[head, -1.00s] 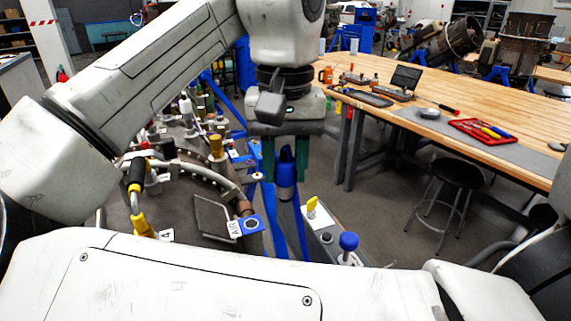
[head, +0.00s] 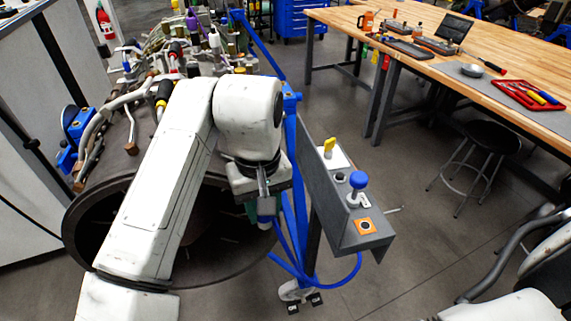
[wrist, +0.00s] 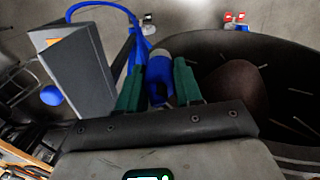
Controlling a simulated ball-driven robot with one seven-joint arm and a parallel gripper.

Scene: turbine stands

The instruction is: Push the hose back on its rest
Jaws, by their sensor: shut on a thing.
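My gripper (head: 262,203) is shut on a blue and grey cylindrical hose end. The blue hose end (head: 267,217) points down below the gripper in the head view. In the wrist view the hose end (wrist: 160,70) sits between the two green fingers of my gripper (wrist: 160,88). A blue hose (head: 338,283) hangs in a loop below the grey console; it also shows in the wrist view (wrist: 100,5). Where it joins the held end is hidden. I cannot tell which part is its rest. The console (head: 335,205) carries a yellow knob, a blue knob and an orange square.
A large dark turbine casing (head: 85,225) with an open end lies left of the gripper. Blue stand legs (head: 291,150) rise close beside the gripper. A workbench (head: 440,75) and a black stool (head: 490,138) stand at right.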

